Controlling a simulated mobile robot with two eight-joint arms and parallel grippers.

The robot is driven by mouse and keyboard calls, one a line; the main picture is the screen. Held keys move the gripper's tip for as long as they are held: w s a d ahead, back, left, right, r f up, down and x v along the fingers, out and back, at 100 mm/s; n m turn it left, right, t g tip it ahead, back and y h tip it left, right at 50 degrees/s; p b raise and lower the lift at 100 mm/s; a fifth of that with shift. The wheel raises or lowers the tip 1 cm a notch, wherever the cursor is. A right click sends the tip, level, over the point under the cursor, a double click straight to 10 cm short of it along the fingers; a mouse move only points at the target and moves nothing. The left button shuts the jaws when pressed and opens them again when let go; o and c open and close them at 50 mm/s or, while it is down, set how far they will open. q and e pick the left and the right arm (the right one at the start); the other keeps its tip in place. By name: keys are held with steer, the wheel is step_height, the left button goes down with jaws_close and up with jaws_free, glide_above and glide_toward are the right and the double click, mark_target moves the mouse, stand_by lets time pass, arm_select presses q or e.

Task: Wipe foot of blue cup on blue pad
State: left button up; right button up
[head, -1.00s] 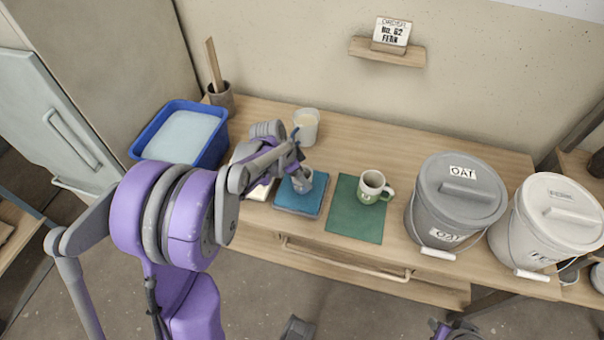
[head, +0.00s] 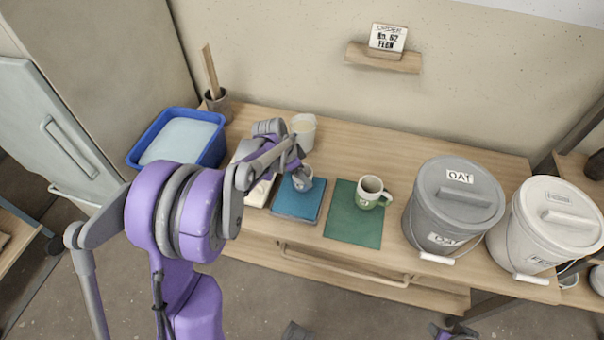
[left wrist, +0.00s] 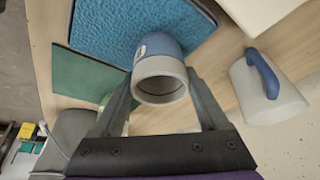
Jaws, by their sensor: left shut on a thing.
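The blue cup (head: 302,179) is in my left gripper (head: 296,167), over the back part of the blue pad (head: 297,206). In the left wrist view the cup (left wrist: 160,78) shows a pale grey rim facing the camera and a blue body pointing toward the pad (left wrist: 105,25). The left gripper's two fingers (left wrist: 160,100) lie on either side of the cup and are shut on it. The foot is hidden behind the cup's body, so I cannot tell whether it touches the pad.
Right of the blue pad lies a green mat (head: 350,228) with a white-and-green mug (head: 371,192). A pale jug (head: 304,130) with a blue handle stands behind. A blue basin (head: 215,150) is left. Grey (head: 452,195) and white (head: 548,235) buckets stand right.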

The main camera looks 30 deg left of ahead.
arm_select(q)
steer(key=shift+s+d, duration=0.25)
steer(key=shift+s, duration=0.85)
steer(key=shift+s+d, duration=0.3)
steer(key=shift+s, duration=0.75)
steer(key=shift+s+d, duration=0.25)
steer(key=shift+s, duration=0.85)
steer(key=shift+w+a+r, duration=0.1)
steer(key=shift+w+a, duration=0.2)
steer(key=shift+w, duration=0.85)
steer(key=shift+w+a+f, duration=0.1)
steer(key=shift+w+a, duration=0.15)
steer(key=shift+w, duration=0.9)
steer(key=shift+w+a+r, duration=0.1)
steer(key=shift+w+a, duration=0.2)
steer(key=shift+w, duration=0.85)
steer(key=shift+s+d, duration=0.3)
steer(key=shift+s, duration=0.85)
steer(key=shift+s+d, duration=0.25)
steer(key=shift+s, duration=0.85)
steer(key=shift+s+d, duration=0.3)
steer(key=shift+s, duration=0.85)
step_height(320, 180, up, 7)
steer(key=p, duration=0.5)
